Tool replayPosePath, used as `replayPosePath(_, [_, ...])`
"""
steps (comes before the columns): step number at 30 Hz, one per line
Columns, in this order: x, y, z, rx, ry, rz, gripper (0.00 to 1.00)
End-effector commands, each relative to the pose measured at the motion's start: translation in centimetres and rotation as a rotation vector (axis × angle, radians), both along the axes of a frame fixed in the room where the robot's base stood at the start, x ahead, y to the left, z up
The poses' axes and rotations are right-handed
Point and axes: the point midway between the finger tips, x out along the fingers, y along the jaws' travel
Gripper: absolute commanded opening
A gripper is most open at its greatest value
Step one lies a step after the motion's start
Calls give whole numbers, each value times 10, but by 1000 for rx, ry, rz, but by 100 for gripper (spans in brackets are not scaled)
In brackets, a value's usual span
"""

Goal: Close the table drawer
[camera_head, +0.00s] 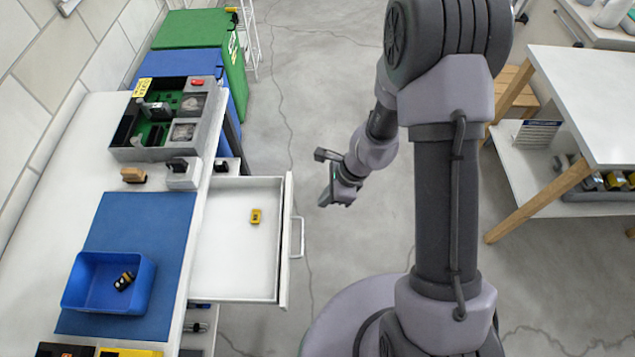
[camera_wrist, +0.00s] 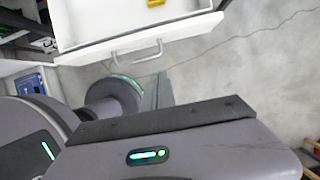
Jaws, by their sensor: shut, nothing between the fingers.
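The table drawer (camera_head: 236,262) is pulled well out from the right side of the white table (camera_head: 60,222). A small yellow item (camera_head: 255,216) lies inside it. The drawer handle (camera_head: 298,237) is on its front panel, facing my arm. My gripper (camera_head: 322,203) is shut and empty, to the right of the drawer front and apart from it, toward its far end. In the wrist view, the drawer (camera_wrist: 90,22) and its handle (camera_wrist: 137,53) show at the top. The fingertips are hard to make out there.
On the table are a blue mat (camera_head: 120,215), a blue bin (camera_head: 135,300) holding a small dark item, and a grey equipment tray (camera_head: 135,153). Green and blue containers stand behind. Another white table (camera_head: 590,95) with wooden legs is at the right. The floor (camera_head: 300,95) between is clear.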

Motion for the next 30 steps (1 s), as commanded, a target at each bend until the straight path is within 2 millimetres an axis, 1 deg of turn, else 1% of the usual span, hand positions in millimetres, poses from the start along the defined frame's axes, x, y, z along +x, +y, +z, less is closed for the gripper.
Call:
replayPosePath(6, [0,16,-45,0,1,5,0])
replayPosePath(14, [2,37,-96,0,1,6,0])
replayPosePath(15, [3,46,-91,0,-3,10,0])
replayPosePath(18, [5,61,-88,1,-3,8,0])
replayPosePath(21, [5,70,-87,1,-3,7,0])
replayPosePath(25, [5,75,-87,1,-1,6,0])
replayPosePath(30, [5,75,-86,1,-1,6,0])
